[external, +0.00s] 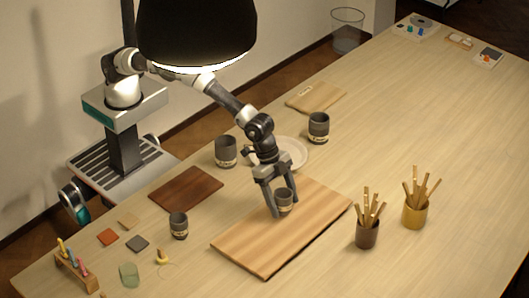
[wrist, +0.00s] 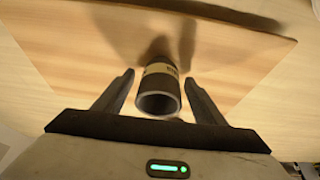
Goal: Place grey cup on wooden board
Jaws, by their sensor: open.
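A small grey cup (external: 285,200) with a pale band is on the large wooden board (external: 245,245), near its far edge. In the wrist view the cup (wrist: 159,90) lies between my fingers with its dark mouth toward the camera. The board (wrist: 80,40) spreads out beneath it. My gripper (external: 281,207) is around the cup, one finger on each side. In the wrist view the fingers of my gripper (wrist: 160,90) are spread, with gaps beside the cup. Whether the cup's base touches the board is hard to see.
Other grey cups stand to the left (external: 178,226), behind (external: 225,151) and at the back (external: 318,128). A white plate (external: 293,150) is behind my gripper. Two tool holders (external: 367,234) (external: 415,213) stand right of the board. A dark brown board (external: 187,189) lies left.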

